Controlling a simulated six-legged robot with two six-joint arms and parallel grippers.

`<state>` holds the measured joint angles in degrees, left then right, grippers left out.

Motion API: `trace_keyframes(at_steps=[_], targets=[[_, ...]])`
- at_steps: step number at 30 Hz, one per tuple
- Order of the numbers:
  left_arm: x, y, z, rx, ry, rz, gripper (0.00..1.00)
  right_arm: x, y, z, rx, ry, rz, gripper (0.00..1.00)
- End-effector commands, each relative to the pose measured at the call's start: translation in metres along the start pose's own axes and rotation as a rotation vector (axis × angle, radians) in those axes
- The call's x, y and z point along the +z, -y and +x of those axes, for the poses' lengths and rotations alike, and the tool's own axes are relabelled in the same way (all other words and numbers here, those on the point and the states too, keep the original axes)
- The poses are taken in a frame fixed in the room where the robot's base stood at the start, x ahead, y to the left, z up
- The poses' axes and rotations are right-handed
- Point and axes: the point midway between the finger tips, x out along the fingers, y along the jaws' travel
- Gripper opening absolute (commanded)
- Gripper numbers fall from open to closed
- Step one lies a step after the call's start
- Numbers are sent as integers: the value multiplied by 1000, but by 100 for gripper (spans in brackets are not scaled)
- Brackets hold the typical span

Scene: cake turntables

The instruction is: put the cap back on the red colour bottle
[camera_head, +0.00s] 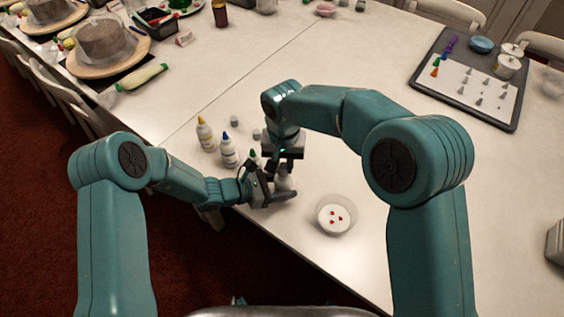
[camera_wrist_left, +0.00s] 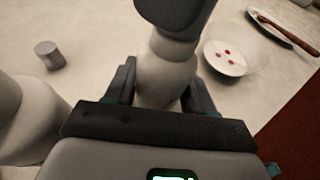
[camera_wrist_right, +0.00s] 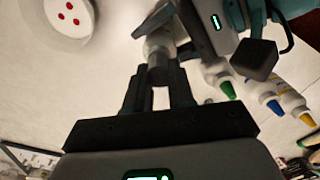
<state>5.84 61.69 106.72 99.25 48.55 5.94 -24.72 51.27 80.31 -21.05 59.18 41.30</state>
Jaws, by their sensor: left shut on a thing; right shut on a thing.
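My left gripper (camera_head: 272,190) is shut around a white bottle (camera_wrist_left: 165,72), which stands upright between its fingers in the left wrist view. In the head view the bottle (camera_head: 284,180) is mostly hidden by the grippers. My right gripper (camera_head: 284,160) is directly above the bottle, pointing down. Its fingers (camera_wrist_right: 160,78) are close together on a small grey piece, apparently the cap, in line with the bottle in the right wrist view. The fingers cover the bottle's top, so its red tip does not show. I cannot tell whether the cap touches the nozzle.
White bottles with yellow (camera_head: 206,138), blue (camera_head: 229,152) and green (camera_wrist_right: 223,84) tips stand close by on the left. Loose grey caps (camera_head: 234,120) lie behind them. A bowl with red dots (camera_head: 335,217) is to the right. The table's front edge is near.

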Motion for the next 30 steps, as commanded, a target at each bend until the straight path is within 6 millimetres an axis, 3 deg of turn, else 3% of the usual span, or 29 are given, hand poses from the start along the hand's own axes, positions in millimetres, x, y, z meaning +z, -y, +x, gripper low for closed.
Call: trace_keyframes(at_steps=[6,12,16,17,18,19,23,30], targets=[[0,0,0,0,-1,-1,0,1,-3,0,-3,0,575,0],[0,0,0,0,-1,-1,0,2,-4,1,-4,0,947,0],[0,0,0,1,-1,-1,0,2,-4,1,-4,0,937,0],[0,0,0,1,-1,-1,0,2,-4,1,-4,0,936,30],[0,0,0,1,-1,-1,0,2,-4,1,-4,0,936,43],[0,0,0,1,-1,-1,0,2,-4,1,-4,0,936,47],[0,0,0,1,-1,-1,0,2,-4,-2,-5,0,935,48],[-3,0,0,2,-7,-6,0,1,-3,-36,-11,-4,936,49]])
